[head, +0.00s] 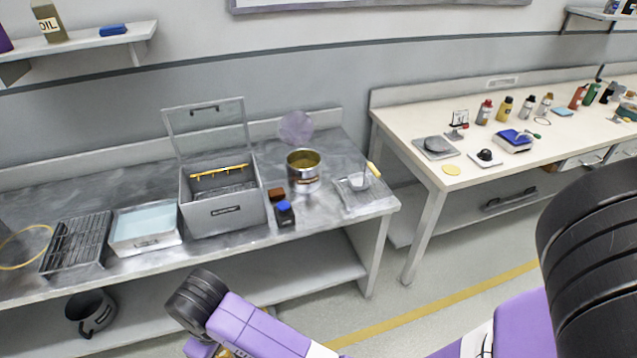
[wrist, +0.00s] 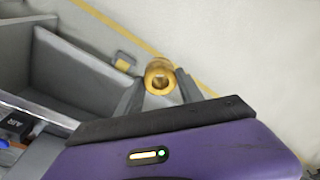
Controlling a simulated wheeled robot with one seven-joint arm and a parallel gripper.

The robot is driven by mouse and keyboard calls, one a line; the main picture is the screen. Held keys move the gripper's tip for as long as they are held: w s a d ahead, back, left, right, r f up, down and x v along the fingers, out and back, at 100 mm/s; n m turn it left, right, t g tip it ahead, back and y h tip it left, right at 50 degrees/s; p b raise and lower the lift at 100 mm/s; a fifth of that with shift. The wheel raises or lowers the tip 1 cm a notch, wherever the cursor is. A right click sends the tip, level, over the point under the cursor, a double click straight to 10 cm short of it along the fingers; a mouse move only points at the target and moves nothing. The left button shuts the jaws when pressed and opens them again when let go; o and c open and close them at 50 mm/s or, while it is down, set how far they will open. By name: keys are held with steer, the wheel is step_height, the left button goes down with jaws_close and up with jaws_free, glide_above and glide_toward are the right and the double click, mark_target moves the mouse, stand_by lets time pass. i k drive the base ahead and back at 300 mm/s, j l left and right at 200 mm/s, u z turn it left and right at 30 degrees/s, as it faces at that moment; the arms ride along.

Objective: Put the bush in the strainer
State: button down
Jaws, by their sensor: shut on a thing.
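The bush is a short brass ring with a hole through it, seen in the wrist view (wrist: 160,68). My gripper (wrist: 160,88) is shut on it, with one dark finger on each side, and holds it up over the floor. The gripper's tips cannot be made out in the head view. A small pale bowl-like thing with a yellow handle (head: 358,181), possibly the strainer, lies at the right end of the grey bench. It is too small to be sure of. My gripper appears clear of the bench top.
On the grey bench (head: 330,217) stand an open lidded grey box (head: 225,211), a tin (head: 303,181), a blue-capped bottle (head: 285,214), a pale tray (head: 146,243) and a wire rack (head: 75,243). A cream bench (head: 420,170) stands to the right, beyond a gap.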

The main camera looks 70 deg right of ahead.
mark_target(360, 184)
steer(key=k+z, duration=0.1)
steer(key=z, duration=1.2)
steer(key=i+z, duration=0.3)
steer(key=z, duration=0.15)
steer(key=i+j+z, duration=0.15)
steer(key=z, duration=0.25)
steer(key=i+j, duration=0.05)
steer(key=i, duration=0.05)
